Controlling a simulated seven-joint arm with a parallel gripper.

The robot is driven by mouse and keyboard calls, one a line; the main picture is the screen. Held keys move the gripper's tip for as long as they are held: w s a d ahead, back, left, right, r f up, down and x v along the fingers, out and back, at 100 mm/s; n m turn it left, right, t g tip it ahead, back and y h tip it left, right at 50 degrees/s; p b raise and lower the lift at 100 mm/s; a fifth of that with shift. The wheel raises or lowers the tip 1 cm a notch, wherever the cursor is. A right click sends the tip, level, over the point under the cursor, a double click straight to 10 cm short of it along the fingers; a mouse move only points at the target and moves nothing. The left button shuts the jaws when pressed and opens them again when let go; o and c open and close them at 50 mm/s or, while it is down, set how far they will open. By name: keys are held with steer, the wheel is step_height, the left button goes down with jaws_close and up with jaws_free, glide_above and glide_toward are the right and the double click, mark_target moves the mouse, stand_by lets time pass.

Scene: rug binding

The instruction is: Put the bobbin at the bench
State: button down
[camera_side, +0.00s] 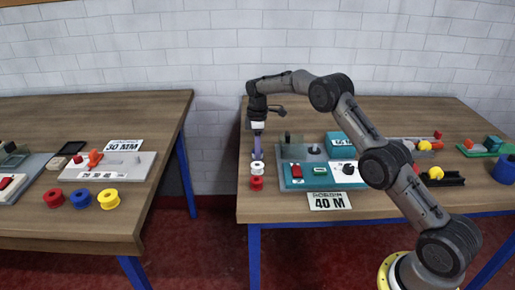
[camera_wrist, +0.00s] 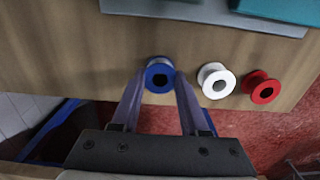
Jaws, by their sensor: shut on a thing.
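A blue bobbin (camera_wrist: 159,64) sits between the two fingertips of my gripper (camera_wrist: 159,78) in the wrist view, with a finger against each side. In the side view my gripper (camera_side: 257,152) points down over the left edge of the right-hand bench (camera_side: 330,108). The blue bobbin is mostly hidden by the fingers there. A white bobbin (camera_side: 257,168) and a red bobbin (camera_side: 257,183) stand just in front of it; in the wrist view the white one (camera_wrist: 207,77) and the red one (camera_wrist: 252,80) lie to its right. I cannot tell whether the blue bobbin touches the benchtop.
A teal-and-grey station (camera_side: 293,152) stands right of the bobbins, with a 40 M card (camera_side: 329,201) before it. Left of a floor gap, another table (camera_side: 130,108) holds a 30 MM card (camera_side: 124,145) and red (camera_side: 81,197), blue (camera_side: 81,203) and yellow (camera_side: 108,205) bobbins.

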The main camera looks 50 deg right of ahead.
steer(key=shift+c, duration=2.1)
jaws_free()
